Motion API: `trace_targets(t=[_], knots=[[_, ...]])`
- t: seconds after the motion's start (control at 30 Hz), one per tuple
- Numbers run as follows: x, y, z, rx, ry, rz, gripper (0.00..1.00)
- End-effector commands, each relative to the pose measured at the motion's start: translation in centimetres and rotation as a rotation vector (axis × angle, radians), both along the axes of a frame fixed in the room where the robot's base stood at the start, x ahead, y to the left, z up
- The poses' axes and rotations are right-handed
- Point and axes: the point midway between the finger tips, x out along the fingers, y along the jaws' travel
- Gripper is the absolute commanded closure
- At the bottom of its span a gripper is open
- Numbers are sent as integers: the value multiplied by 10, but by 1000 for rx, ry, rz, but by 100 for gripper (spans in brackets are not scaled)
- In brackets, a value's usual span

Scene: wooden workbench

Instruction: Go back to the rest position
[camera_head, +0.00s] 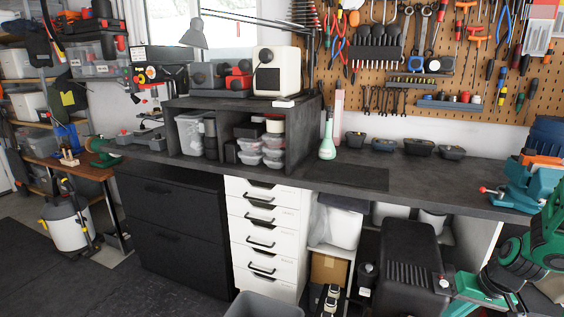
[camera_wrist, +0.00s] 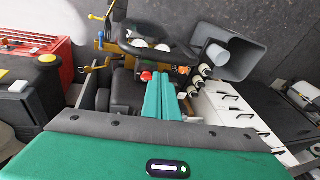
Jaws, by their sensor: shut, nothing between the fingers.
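My gripper (camera_wrist: 161,98) shows in the wrist view. Its two teal fingers lie side by side and touch, with nothing between them. The fingers point away from the bench, toward the floor and the things below the worktop. In the head view, green and black links of my arm show at the lower right edge, but I cannot make out the fingers there.
The dark worktop (camera_head: 345,176) holds a green-tinted flask (camera_head: 327,140), several black bins, and a teal vise (camera_head: 530,183) at the right. White drawers (camera_head: 265,228) and a black case (camera_head: 408,262) stand below. A grey bin (camera_wrist: 228,52) and red toolbox (camera_wrist: 40,55) show in the wrist view.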

Motion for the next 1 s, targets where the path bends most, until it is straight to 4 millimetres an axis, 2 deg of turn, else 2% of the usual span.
trace_targets(t=[0.03, 0.2, 0.6, 0.8, 1.0], knots=[[-7, 2, 14, -20, 15, 2, 100], [-40, 6, 53, -68, 92, -20, 100], [-133, 23, 135, -128, 235, -161, 100], [-177, 34, 161, -120, 283, -241, 100], [-198, 39, 170, -109, 306, -281, 100]])
